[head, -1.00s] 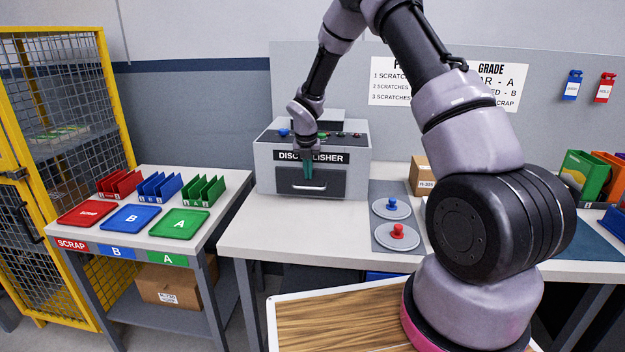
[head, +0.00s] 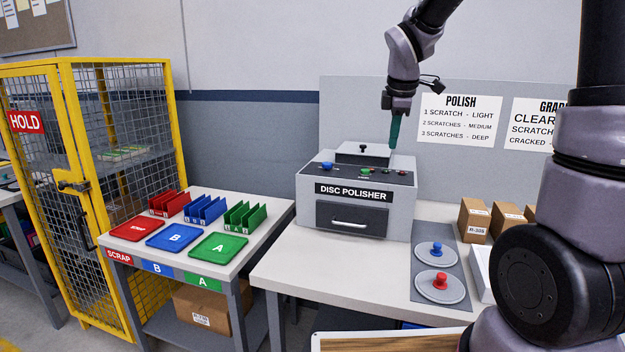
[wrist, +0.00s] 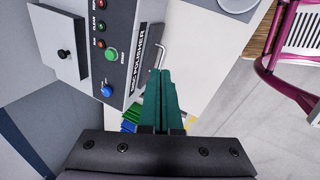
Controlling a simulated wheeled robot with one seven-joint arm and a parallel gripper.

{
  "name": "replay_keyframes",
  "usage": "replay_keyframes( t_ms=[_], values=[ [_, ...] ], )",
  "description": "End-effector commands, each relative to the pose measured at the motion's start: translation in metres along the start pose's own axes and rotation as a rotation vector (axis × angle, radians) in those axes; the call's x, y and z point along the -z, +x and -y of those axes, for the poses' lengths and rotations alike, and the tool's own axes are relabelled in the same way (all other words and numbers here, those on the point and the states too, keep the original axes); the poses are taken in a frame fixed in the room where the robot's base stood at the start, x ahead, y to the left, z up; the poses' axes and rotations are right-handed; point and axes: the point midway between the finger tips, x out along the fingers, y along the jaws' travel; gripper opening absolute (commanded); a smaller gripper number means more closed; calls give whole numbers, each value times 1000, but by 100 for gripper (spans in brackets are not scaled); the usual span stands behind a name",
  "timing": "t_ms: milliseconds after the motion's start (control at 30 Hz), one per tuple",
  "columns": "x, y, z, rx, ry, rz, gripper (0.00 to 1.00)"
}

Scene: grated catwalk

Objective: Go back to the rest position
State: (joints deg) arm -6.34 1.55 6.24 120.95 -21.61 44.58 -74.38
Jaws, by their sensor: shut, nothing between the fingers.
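My gripper (head: 395,132) has teal fingers and hangs pointing down above the right rear of the disc polisher in the head view. Its fingers are shut and empty, and they show together in the wrist view (wrist: 162,98). The grey disc polisher (head: 310,212) stands on the white bench, with a black front drawer (head: 350,220) and coloured buttons on top. In the wrist view the polisher (wrist: 117,20) lies to the upper left of the fingers, with its green button (wrist: 111,54) and blue knob (wrist: 106,90) visible.
A grey mat (head: 423,285) holds a blue-knobbed disc (head: 437,256) and a red-knobbed disc (head: 440,289). Small cardboard boxes (head: 473,220) stand behind. The left table carries red, blue and green trays (head: 218,247) and racks. A yellow mesh cage (head: 75,130) stands at far left.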

Motion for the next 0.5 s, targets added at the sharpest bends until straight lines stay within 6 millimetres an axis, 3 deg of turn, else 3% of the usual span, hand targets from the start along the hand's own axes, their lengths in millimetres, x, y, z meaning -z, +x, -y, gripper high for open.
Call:
replay_keyframes(
  t_ms=[33, 200, 400, 500],
  values=[
    [-11, -24, 10, -22, 147, -15, 0],
    [-39, -81, 52, -52, 666, -87, 0],
    [-60, -129, 109, -42, 1251, -217, 0],
    [-66, -144, 134, -15, 1491, -282, 0]
  ],
)
